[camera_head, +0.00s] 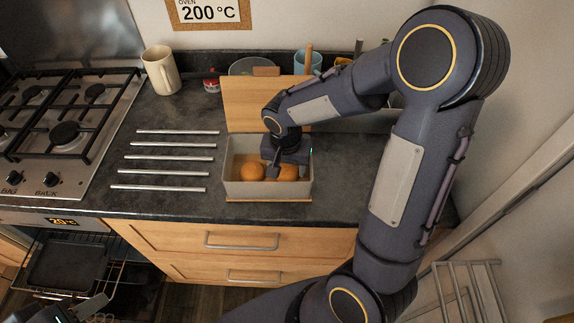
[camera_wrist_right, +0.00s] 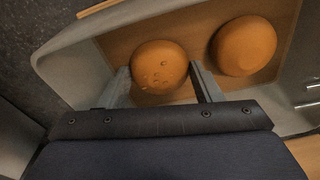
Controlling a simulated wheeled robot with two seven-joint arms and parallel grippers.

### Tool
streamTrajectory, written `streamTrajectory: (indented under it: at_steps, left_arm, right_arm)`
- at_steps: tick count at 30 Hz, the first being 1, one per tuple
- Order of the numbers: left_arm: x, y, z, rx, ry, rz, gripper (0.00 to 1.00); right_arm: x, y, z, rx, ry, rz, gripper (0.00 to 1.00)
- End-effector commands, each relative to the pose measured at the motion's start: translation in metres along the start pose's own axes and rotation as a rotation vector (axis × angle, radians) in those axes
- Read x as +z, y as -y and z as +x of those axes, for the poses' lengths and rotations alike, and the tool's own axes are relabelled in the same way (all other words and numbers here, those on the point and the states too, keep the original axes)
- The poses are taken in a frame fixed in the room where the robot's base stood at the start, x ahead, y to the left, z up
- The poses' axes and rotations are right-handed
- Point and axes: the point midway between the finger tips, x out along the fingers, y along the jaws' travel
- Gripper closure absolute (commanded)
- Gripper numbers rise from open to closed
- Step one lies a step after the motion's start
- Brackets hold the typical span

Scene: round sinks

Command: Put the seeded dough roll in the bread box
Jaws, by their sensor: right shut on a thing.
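The bread box (camera_head: 235,188) is a pale, open box on the dark counter, with a wooden lid or board (camera_head: 238,105) standing behind it. Two orange-brown rolls lie inside. The seeded dough roll (camera_wrist_right: 158,68), with small pale seeds on top, is between the fingers of my right gripper (camera_wrist_right: 162,88). In the head view this roll (camera_head: 289,173) is on the right, partly behind my right gripper (camera_head: 284,168). The plain roll (camera_wrist_right: 245,46) lies beside it, on the left in the head view (camera_head: 251,172). My left gripper (camera_head: 88,309) is at the lower left, its fingers unclear.
Several metal bars (camera_head: 170,157) lie on the counter left of the box. A gas hob (camera_head: 60,125) is further left, above an open oven with a dark tray (camera_head: 65,265). A cream mug (camera_head: 160,70) and a small red jar (camera_head: 211,84) stand behind.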

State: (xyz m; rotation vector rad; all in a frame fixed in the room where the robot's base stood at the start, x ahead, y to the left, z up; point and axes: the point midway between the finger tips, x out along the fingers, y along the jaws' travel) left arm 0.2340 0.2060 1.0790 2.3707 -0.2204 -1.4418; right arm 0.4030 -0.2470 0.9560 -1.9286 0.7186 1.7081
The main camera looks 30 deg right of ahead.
Motion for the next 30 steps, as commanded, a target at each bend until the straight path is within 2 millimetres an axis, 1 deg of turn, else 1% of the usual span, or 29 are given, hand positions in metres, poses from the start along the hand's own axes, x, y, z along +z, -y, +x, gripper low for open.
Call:
streamTrajectory:
  at_steps: [1,3,10,13,14,17,24,27,30]
  left_arm:
    - [0.001,0.001,0.001,0.000,0.000,0.000,0.64]
    - [0.000,0.000,0.001,0.000,0.000,0.000,0.64]
    - [0.000,0.000,0.000,0.000,0.000,0.000,0.64]
    - [-0.002,-0.002,-0.004,0.000,0.000,0.000,0.64]
    - [-0.001,-0.001,-0.002,0.000,0.000,0.000,0.64]
    - [-0.001,-0.001,-0.001,0.000,0.000,0.000,0.64]
    - [0.000,0.000,0.000,0.000,0.000,0.000,0.64]
    - [0.000,0.000,0.000,0.000,0.000,0.000,0.64]
    - [0.000,0.000,0.000,0.000,0.000,0.000,0.64]
  right_arm:
    - [0.000,0.000,0.001,0.000,0.000,0.000,0.39]
    - [0.000,0.000,0.001,0.000,0.000,0.000,0.32]
    - [0.000,0.000,0.000,0.000,0.000,0.000,0.32]
    - [-0.001,0.000,-0.004,0.000,0.000,0.000,0.32]
    - [-0.001,0.000,-0.006,-0.001,-0.002,0.000,0.32]
    - [-0.001,0.001,-0.020,-0.004,-0.005,0.000,0.32]
    - [-0.001,0.001,-0.072,-0.006,-0.005,0.000,0.32]
    - [-0.001,0.001,-0.092,-0.004,-0.004,0.000,0.32]
    - [-0.001,0.001,-0.107,-0.003,-0.002,0.000,0.32]
